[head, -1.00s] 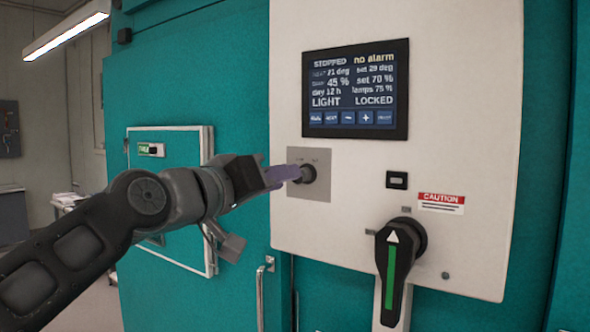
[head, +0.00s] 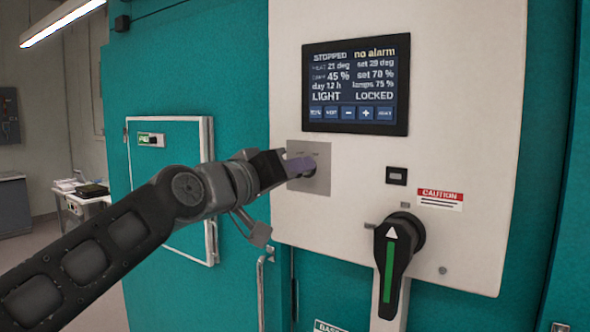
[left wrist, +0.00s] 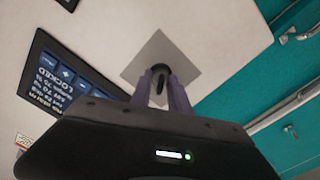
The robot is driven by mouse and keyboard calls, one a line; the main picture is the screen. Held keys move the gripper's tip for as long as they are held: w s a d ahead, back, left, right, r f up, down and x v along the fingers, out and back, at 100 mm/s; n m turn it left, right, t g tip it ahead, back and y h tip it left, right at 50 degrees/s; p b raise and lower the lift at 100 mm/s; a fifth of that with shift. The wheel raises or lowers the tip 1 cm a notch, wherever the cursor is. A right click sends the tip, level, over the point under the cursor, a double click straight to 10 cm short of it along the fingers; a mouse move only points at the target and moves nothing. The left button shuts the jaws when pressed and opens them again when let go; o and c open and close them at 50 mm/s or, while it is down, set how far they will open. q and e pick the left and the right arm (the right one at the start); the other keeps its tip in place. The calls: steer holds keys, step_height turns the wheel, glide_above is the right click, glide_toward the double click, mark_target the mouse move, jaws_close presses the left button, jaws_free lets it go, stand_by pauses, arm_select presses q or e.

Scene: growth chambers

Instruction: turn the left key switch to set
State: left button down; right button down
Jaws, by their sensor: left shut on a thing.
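The key switch (head: 313,167) is a dark round knob on a square grey plate (head: 323,188) on the white control panel, below the screen. My left gripper (head: 300,167) comes in from the left and its purple fingers are at the knob. In the left wrist view the dark switch (left wrist: 159,77) sits between the two purple fingertips (left wrist: 160,84), and the gripper is shut on it. The plate's lettering is too small to read, and the fingers partly hide the knob. My right gripper is not in view.
The screen (head: 356,85) reads STOPPED, no alarm, LIGHT and LOCKED. A large black handle with a green stripe (head: 391,265) and a caution label (head: 440,199) are lower right. A small hatch door (head: 166,170) and a door handle (head: 261,290) lie near my left arm.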

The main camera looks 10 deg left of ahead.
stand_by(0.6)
arm_select(q)
steer(key=m+b, duration=0.2)
steer(key=m, duration=0.1)
steer(key=shift+f+b, duration=0.15)
steer(key=shift+b, duration=0.25)
steer(key=m+b, duration=0.1)
steer(key=m, duration=0.2)
steer(key=shift+b, duration=0.35)
steer(key=m+b, duration=0.1)
steer(key=m, duration=0.1)
steer(key=shift+m, duration=0.4)
steer(key=shift+d+m+b, duration=0.1)
steer(key=shift+m+b, duration=0.6)
steer(key=shift+m, duration=0.9)
steer(key=c, duration=1.6)
jaws_free()
steer(key=shift+s, duration=0.1)
